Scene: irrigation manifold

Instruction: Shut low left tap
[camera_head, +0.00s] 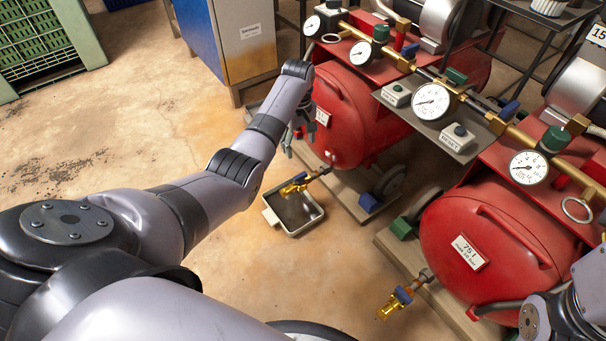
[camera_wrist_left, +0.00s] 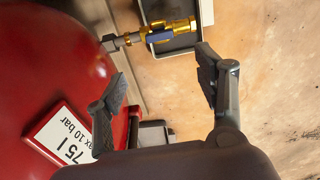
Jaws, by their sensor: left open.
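The low left tap (camera_head: 297,186) is a brass tap on a short pipe at the bottom of the left red tank (camera_head: 342,110). The tap (camera_wrist_left: 180,28) also shows at the top of the left wrist view, with a small blue handle (camera_wrist_left: 159,36) that looks roughly in line with its body. My left gripper (camera_head: 299,140) is above the tap, beside the tank's front end. In the left wrist view its two fingers (camera_wrist_left: 162,76) stand wide apart with nothing between them, and the tap lies beyond them. My right gripper is out of view.
A shallow tray (camera_head: 317,218) stands on the floor under the tap. A second red tank (camera_head: 485,240) with its own brass tap (camera_head: 392,302) is at the right. Gauges and pipework (camera_head: 430,100) run above the tanks. The floor at the left is clear.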

